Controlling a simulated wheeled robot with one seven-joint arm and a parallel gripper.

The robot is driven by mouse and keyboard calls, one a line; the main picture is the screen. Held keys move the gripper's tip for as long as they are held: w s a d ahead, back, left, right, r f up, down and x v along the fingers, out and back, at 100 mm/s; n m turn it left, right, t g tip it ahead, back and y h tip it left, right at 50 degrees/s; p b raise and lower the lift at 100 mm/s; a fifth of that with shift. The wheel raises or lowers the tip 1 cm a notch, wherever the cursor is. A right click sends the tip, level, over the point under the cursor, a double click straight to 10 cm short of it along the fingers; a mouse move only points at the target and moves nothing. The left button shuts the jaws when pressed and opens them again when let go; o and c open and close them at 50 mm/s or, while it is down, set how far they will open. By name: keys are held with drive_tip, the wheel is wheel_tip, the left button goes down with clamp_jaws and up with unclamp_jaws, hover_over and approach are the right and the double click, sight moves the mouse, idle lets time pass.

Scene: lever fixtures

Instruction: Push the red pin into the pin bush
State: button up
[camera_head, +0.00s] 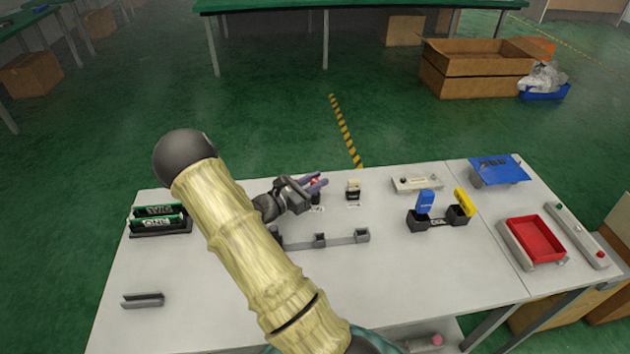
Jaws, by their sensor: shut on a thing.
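My gripper (316,183) is over the back middle of the white table, with its purple-grey fingers pointing right. A small red thing, seemingly the red pin (313,181), shows between the fingers, and they are shut on it. A small dark fixture (316,199) stands just under the fingers, partly hidden by them. I cannot tell whether the pin touches it. Another small fixture with a beige top and a black base (353,189) stands a little to the right. I cannot tell which of the two is the pin bush.
A grey rail with upright blocks (340,240) lies in front of my gripper. A black-green box (160,219) stands at the left. Blue and yellow levers (440,211), a white fixture (417,184) and a red tray (536,240) are to the right. The front middle-right tabletop is clear.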

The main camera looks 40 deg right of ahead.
sight(315, 181)
drive_tip(key=shift+f, duration=0.15)
drive_tip(key=o, duration=1)
drive_tip(key=shift+o, duration=0.2)
wheel_tip(315, 181, up, 10)
idle(0.5)
